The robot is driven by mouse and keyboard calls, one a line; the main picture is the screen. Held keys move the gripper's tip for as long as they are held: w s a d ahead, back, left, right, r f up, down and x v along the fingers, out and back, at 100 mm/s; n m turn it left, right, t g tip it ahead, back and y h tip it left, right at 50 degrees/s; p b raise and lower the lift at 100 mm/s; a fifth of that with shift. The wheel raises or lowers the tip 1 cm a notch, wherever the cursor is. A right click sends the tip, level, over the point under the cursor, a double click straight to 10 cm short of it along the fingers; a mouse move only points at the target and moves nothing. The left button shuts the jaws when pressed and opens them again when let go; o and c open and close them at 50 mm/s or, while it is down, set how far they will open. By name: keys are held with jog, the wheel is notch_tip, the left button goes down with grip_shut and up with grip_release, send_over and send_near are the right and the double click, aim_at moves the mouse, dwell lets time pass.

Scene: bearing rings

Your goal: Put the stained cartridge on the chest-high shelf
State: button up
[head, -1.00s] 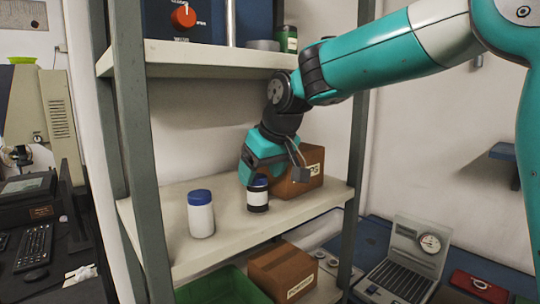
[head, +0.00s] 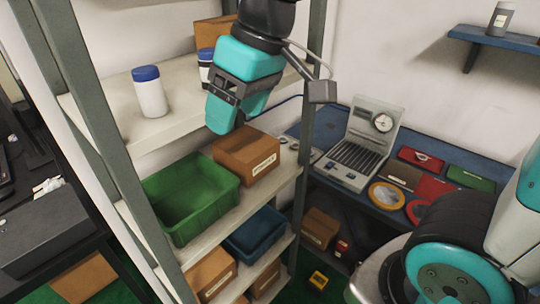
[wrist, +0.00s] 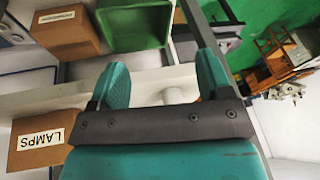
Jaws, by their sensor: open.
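A white container with a dark band and blue cap (head: 205,68) stands upright on the pale upper shelf board (head: 185,118), partly hidden behind my gripper. A plain white container with a blue cap (head: 150,92) stands upright to its left. I cannot make out which is stained. My gripper (head: 236,112) is open, in front of the shelf's edge and pointing down, apart from both containers. In the wrist view its two teal fingers (wrist: 163,85) are spread, with pale shelf surface behind them and no held object visible.
A green bin (head: 190,200) and a cardboard box (head: 247,157) sit on the board below. A blue bin (head: 256,232) is lower still. A box marked LAMPS (wrist: 38,140) shows in the wrist view. A blue bench (head: 335,178) with a gauge case (head: 362,150) stands right.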

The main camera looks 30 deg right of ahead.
jog(key=s+f+g, duration=0.1)
jog(key=s+f, duration=0.2)
jog(key=s, duration=0.2)
jog(key=s+a+f+n+g, duration=0.1)
jog(key=s+f, duration=0.2)
jog(key=s, duration=0.3)
jog(key=shift+s+a+f+y, duration=0.15)
jog(key=shift+a+f+y, duration=0.05)
jog(key=shift+y, duration=0.2)
